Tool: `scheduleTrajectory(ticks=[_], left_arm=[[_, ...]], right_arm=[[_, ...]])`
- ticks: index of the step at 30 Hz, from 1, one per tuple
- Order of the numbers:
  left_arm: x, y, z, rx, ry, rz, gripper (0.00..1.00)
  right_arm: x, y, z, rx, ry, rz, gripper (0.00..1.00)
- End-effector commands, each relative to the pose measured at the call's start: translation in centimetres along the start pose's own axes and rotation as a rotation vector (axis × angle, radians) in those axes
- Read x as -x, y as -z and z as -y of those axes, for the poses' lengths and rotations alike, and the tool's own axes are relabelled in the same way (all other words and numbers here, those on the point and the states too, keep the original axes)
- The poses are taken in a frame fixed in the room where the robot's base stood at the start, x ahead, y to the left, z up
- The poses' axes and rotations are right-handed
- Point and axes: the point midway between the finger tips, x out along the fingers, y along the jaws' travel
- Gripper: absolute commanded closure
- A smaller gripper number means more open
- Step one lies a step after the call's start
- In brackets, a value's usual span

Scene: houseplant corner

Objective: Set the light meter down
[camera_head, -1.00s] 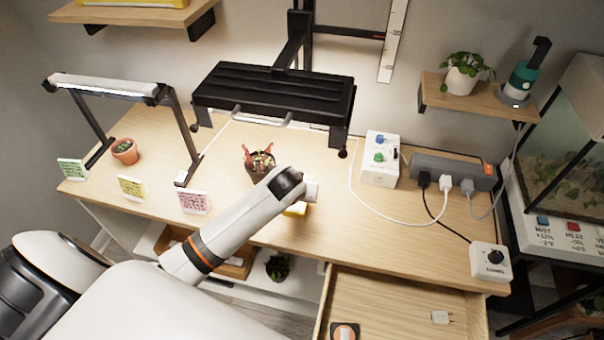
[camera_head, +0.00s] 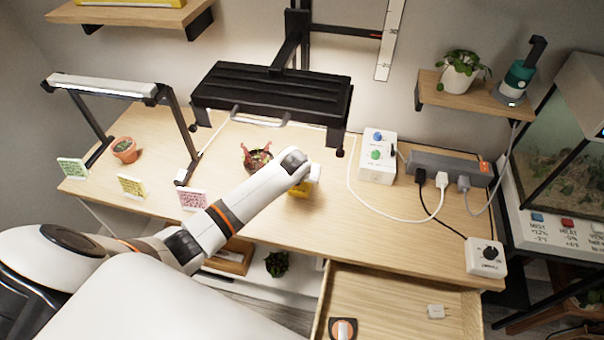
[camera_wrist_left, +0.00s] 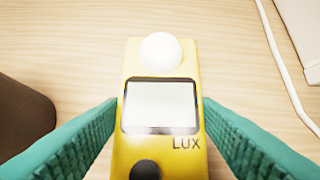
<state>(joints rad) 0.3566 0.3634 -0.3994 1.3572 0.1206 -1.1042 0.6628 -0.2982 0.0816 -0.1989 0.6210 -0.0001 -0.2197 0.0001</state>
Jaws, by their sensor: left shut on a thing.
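The light meter (camera_wrist_left: 160,85) is yellow, with a white dome, a pale screen and the letters LUX. In the head view only a bit of its yellow body (camera_head: 298,191) shows below my left wrist, over the desk right of the dark-potted plant (camera_head: 258,160). My left gripper (camera_wrist_left: 160,108) has its teal fingers on both sides of the meter, shut on it. In the head view my arm hides the fingers. Wood grain shows behind the meter; I cannot tell whether it touches the desk. My right gripper is not in view.
A black lamp (camera_head: 272,95) hangs over the plant. Right of the meter are a white cable (camera_head: 357,196), a white control box (camera_head: 378,158) and a power strip (camera_head: 450,168). An open drawer (camera_head: 390,300) juts out in front. Bare desk (camera_head: 385,240) lies at front right.

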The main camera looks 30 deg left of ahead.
Motion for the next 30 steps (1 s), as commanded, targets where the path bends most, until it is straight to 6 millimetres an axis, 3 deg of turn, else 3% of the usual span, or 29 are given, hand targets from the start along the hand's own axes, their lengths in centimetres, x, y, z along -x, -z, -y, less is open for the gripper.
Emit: scheduleTrajectory(ticks=[3,4,8,20,30], left_arm=[[-0.2,0.1,0.0,0.0,0.0,0.0,0.71],[-0.2,0.1,0.0,0.0,0.0,0.0,0.41],[-0.2,0.1,0.0,0.0,0.0,0.0,0.22],[0.6,-0.1,0.0,0.0,0.001,0.002,0.22],[6.6,0.0,0.0,0.0,0.002,0.003,0.22]], right_arm=[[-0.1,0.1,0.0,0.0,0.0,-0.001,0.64],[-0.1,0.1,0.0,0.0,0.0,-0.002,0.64],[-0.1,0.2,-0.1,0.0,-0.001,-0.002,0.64],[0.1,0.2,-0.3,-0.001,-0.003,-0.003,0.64],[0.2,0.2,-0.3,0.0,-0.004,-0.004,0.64]])
